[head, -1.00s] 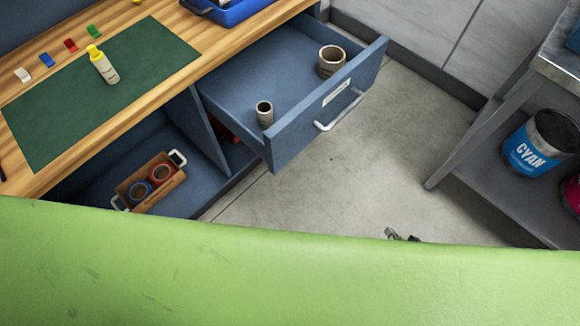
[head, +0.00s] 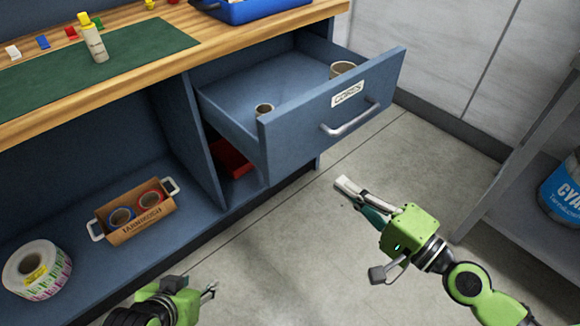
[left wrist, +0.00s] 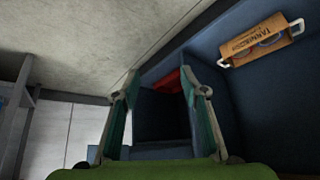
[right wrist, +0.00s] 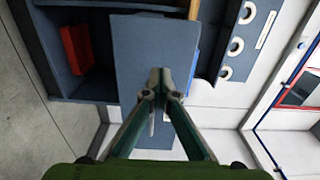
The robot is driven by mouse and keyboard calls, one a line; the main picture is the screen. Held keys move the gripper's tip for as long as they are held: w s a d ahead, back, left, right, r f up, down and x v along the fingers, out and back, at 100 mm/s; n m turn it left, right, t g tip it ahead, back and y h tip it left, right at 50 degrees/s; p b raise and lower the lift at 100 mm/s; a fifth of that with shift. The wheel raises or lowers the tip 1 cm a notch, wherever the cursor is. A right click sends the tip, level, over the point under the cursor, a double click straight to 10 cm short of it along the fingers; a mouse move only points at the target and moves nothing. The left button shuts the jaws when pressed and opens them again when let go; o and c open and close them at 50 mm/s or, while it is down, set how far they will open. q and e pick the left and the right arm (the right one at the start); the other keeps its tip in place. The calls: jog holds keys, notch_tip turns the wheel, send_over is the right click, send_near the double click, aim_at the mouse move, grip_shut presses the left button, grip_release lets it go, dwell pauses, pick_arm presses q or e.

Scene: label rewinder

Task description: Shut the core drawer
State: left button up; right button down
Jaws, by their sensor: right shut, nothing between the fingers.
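The core drawer (head: 300,138) is a blue drawer pulled well out of the bench. Its front carries a CORES label (head: 347,94) and a silver bar handle (head: 350,121). Two cardboard cores stand in it, a small one (head: 264,109) and a wider one (head: 343,69) partly hidden by the front. My right gripper (head: 352,188) is shut and empty, below and in front of the handle, apart from it. In the right wrist view its fingertips (right wrist: 159,73) overlap a blue panel (right wrist: 135,45). My left gripper (head: 212,291) is low at the bottom; its fingers (left wrist: 161,72) are apart and empty.
The open shelf below holds a cardboard carrier (head: 137,215) with tape rolls and a label roll (head: 36,270). A red item (head: 232,158) lies under the drawer. A grey stand (head: 510,185) with a CYAN can (head: 562,190) is at right. Floor before the drawer is clear.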

pick_arm(q)
jog(key=s+a+g+p, duration=0.2)
jog(key=s+g+p, duration=0.15)
jog(key=s, duration=0.35)
pick_arm(e)
send_near(288, 143)
jog(key=p+x, duration=0.3)
jog(key=x, duration=0.2)
jog(key=shift+w+a, duration=0.2)
jog(key=shift+w, duration=0.05)
pick_arm(q)
jog(key=s+a+f+x, duration=0.1)
jog(key=s+x, duration=0.1)
jog(key=x, duration=1)
jog(key=shift+s+g+y, duration=0.25)
jog(key=shift+g+y, duration=0.1)
jog(key=shift+y, duration=0.05)
pick_arm(e)
jog(key=shift+w+a, duration=0.45)
jog(key=shift+w, duration=0.1)
pick_arm(q)
jog(key=shift+d, duration=0.15)
pick_arm(e)
jog(key=shift+w, duration=0.1)
